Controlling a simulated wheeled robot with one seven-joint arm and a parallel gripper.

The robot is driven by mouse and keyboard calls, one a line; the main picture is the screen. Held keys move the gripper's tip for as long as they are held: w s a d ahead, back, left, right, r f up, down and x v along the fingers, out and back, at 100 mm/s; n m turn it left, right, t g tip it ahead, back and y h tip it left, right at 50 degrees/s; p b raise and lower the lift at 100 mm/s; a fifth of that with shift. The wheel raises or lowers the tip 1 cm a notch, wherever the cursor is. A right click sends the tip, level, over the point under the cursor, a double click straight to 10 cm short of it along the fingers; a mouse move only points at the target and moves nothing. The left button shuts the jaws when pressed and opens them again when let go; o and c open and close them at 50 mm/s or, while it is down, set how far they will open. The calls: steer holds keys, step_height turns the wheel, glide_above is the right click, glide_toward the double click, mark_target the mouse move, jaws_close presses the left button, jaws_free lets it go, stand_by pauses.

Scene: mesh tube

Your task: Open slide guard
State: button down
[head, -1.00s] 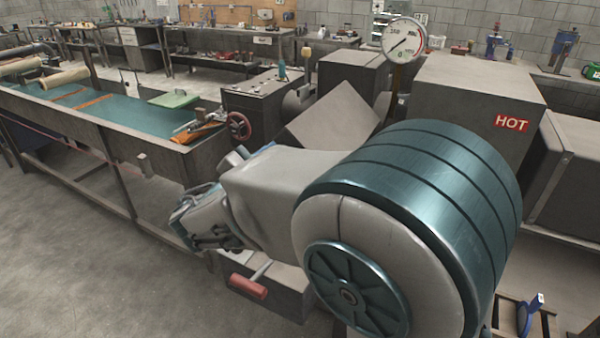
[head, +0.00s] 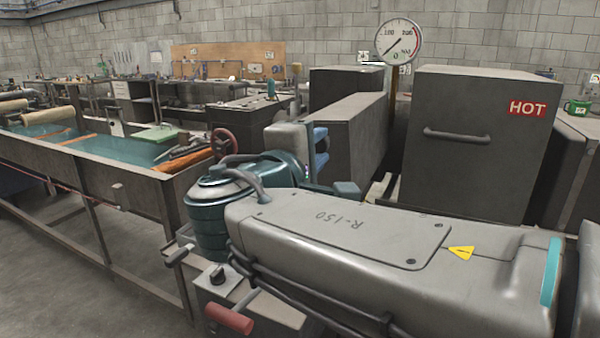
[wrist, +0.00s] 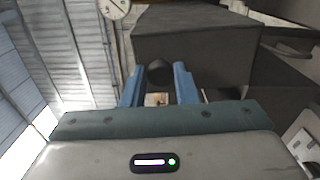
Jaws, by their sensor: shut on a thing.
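The slide guard appears to be the slanted dark grey metal housing (head: 350,130) left of the HOT box, though I cannot be sure. A large dark grey housing face also fills the upper part of the wrist view (wrist: 195,48). My gripper (head: 320,148) is beside the slanted housing, with its blue fingers partly hidden by its own body. In the wrist view my gripper (wrist: 158,80) has its two blue fingers on either side of a dark round handle end (wrist: 159,72) and is shut on it. The rest of that handle is hidden.
A dark box with a HOT label (head: 528,107) and a bar handle stands at right. A round gauge (head: 399,42) rises behind. A long water trough (head: 110,165) with a red handwheel (head: 224,143) lies left. A red-handled lever (head: 229,318) is in front.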

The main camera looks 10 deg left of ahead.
steer(key=shift+s+d+f+m+b, duration=0.2)
steer(key=shift+d+m+b, duration=0.3)
steer(key=shift+b, duration=0.25)
steer(key=shift+s+d+f+m+b, duration=0.1)
steer(key=shift+d+f+m+b, duration=0.1)
steer(key=shift+d+m+b, duration=0.4)
steer(key=shift+b, duration=0.3)
steer(key=c, duration=1.1)
jaws_free()
steer(key=shift+c, duration=0.2)
steer(key=v, duration=1.3)
steer(key=shift+s, duration=0.4)
steer(key=shift+a, duration=0.1)
steer(key=shift+c, duration=0.3)
